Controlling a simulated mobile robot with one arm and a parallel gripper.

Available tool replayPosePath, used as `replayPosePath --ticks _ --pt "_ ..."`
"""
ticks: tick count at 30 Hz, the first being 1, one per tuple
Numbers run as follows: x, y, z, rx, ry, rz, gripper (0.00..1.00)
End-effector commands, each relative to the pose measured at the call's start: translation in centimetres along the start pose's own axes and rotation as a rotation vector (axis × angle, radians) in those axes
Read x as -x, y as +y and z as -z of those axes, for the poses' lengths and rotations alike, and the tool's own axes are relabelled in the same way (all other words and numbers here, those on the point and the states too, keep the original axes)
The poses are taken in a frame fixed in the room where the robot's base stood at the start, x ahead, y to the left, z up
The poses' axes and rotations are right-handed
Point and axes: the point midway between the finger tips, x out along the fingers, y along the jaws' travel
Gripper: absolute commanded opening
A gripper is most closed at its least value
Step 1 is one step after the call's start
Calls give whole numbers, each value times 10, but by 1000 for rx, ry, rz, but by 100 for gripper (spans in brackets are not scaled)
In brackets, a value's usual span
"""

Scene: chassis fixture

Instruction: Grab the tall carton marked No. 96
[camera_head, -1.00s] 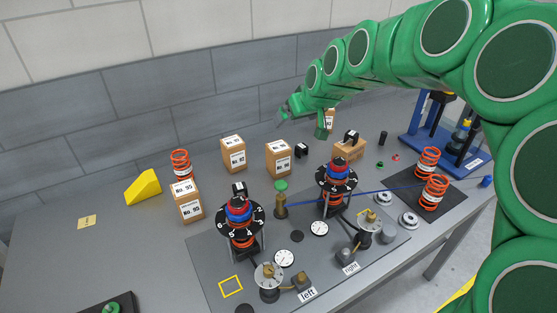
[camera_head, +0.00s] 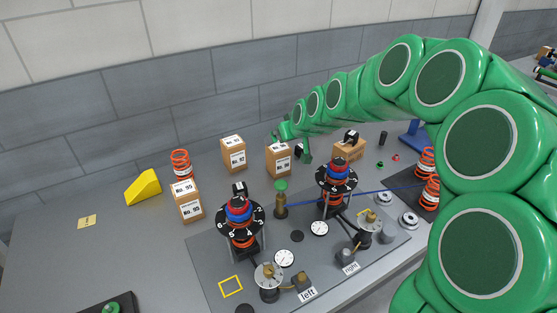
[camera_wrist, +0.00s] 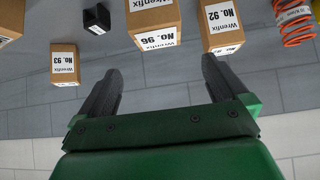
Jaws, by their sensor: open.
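The tall tan carton marked No. 96 (camera_head: 279,159) stands upright on the grey table, right of the No. 92 carton. In the wrist view the No. 96 carton (camera_wrist: 153,19) shows upside down at the top, straight ahead of the space between the fingers and beyond their tips. My gripper (camera_head: 291,146) is at the upper right of this carton in the head view. In the wrist view my gripper (camera_wrist: 160,70) is open, with nothing between its fingers. I cannot tell whether a finger touches the carton.
The No. 92 carton (camera_head: 233,153) stands to the left, with the No. 95 carton (camera_head: 190,206) farther left. The No. 93 carton (camera_wrist: 64,62) shows in the wrist view. A low box (camera_head: 348,150) and a dial stand (camera_head: 337,177) are right of No. 96.

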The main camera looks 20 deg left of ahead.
Motion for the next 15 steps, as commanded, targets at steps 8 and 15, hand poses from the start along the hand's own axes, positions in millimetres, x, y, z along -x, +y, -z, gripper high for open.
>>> replayPosePath --ticks 8,15 --pt "-24 0 -24 1 0 0 100" --pt "-39 0 -25 1 -1 0 100"
